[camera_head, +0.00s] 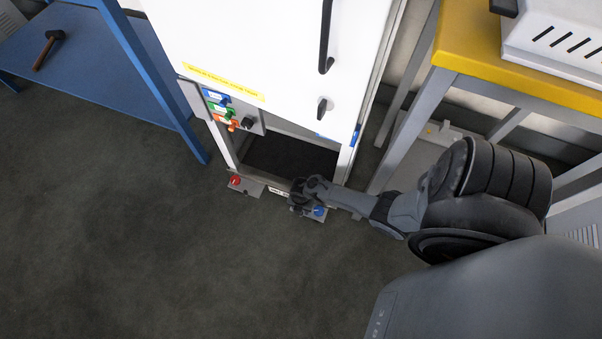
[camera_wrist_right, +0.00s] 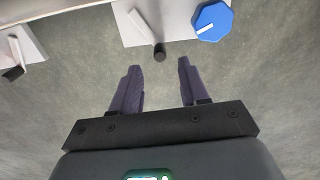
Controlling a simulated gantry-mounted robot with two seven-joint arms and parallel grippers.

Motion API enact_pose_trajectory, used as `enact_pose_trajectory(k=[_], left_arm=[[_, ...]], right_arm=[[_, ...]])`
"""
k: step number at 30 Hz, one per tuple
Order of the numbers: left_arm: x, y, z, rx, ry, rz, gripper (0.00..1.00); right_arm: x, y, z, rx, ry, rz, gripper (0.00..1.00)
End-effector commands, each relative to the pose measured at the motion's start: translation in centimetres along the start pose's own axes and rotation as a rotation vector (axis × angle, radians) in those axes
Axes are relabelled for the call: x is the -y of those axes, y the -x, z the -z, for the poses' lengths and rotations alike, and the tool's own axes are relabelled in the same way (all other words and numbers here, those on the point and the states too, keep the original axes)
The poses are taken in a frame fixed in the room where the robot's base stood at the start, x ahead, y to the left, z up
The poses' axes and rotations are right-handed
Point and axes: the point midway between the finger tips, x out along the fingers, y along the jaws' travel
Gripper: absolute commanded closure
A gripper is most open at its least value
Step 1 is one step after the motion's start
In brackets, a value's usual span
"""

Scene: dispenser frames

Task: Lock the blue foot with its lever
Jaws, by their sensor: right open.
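The blue foot is a pale plate at the frame's lower right corner, with a blue knob (camera_head: 319,211) on it. In the right wrist view the blue knob (camera_wrist_right: 213,22) is eight-sided with a white mark. Beside it is the foot's lever (camera_wrist_right: 143,25), a white bar with a dark round end (camera_wrist_right: 160,52). My right gripper (camera_head: 297,190) is low at this foot and hides the lever in the head view. In the right wrist view my right gripper (camera_wrist_right: 158,65) is open, and the lever's dark end is just ahead, between the fingertip lines. My left gripper is not in view.
The red foot (camera_head: 235,182) is at the lower left corner; a second lever's dark end (camera_wrist_right: 14,73) shows at left. The white cabinet (camera_head: 240,35) stands above. A yellow-topped table (camera_head: 470,45) is right, a blue table (camera_head: 100,70) left. Floor in front is clear.

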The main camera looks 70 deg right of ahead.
Motion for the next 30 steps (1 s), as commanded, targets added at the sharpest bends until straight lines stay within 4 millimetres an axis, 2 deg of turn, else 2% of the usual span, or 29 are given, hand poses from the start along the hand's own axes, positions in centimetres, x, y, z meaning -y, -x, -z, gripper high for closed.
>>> enact_pose_trajectory(k=[1,9,24,26,30], left_arm=[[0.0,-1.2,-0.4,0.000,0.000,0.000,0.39],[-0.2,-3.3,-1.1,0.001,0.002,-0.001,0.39],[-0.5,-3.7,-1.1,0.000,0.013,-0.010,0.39],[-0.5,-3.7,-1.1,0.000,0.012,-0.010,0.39],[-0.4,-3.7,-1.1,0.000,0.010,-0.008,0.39]], right_arm=[[0.0,-1.4,0.0,0.000,-0.002,0.000,0.56],[0.0,-4.1,0.0,0.000,-0.001,0.000,0.56],[0.0,-4.7,0.0,0.001,-0.001,0.000,0.56],[0.0,-4.7,0.0,0.001,-0.001,0.000,0.63],[0.0,-4.7,0.0,0.001,-0.001,0.000,0.85]])
